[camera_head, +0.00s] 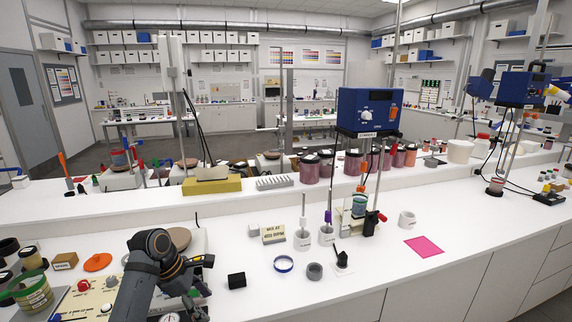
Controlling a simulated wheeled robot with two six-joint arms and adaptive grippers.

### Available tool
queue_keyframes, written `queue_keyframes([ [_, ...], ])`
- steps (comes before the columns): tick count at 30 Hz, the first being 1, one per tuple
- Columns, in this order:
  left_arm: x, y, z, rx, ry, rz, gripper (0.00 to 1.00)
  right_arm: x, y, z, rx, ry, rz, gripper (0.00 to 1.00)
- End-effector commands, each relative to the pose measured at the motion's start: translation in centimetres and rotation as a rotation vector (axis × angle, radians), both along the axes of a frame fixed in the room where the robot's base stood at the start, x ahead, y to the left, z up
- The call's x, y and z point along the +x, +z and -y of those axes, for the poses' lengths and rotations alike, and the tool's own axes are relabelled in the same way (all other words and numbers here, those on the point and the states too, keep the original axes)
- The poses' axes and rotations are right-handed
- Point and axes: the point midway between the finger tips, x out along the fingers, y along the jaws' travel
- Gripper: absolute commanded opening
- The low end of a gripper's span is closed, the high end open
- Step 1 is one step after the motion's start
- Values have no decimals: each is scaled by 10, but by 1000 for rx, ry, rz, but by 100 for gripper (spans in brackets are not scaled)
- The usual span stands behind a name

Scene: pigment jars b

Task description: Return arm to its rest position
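My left arm comes in at the bottom left, dark grey and bent over the front of the white bench. Its gripper (198,285) is low over the bench, beside the cream control panel and left of a small black block (237,280). The fingers are small and partly hidden by the arm, so I cannot tell whether they are open or hold anything. My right arm and gripper are not in view.
A blue overhead stirrer (368,110) stands over a jar (359,206) in a clamp. The bench's right front is clear.

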Motion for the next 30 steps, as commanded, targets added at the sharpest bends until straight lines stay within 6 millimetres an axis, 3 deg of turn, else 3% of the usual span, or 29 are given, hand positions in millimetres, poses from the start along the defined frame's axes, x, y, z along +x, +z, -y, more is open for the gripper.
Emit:
queue_keyframes([
  [3, -11, -18, 1, 38, -88, 42, 60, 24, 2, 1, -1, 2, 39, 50],
  [6, -23, -35, 1, 78, -182, 84, 60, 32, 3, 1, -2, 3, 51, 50],
  [11, -51, -66, 1, 164, -384, 163, 60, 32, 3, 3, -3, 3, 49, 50],
  [18, -114, -108, -2, 341, -808, 296, 60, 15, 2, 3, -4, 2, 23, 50],
  [23, -159, -121, -7, 465, -1111, 361, 60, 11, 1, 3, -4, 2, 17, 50],
  [30, -210, -121, -15, 607, -1475, 402, 60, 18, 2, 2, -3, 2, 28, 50],
])
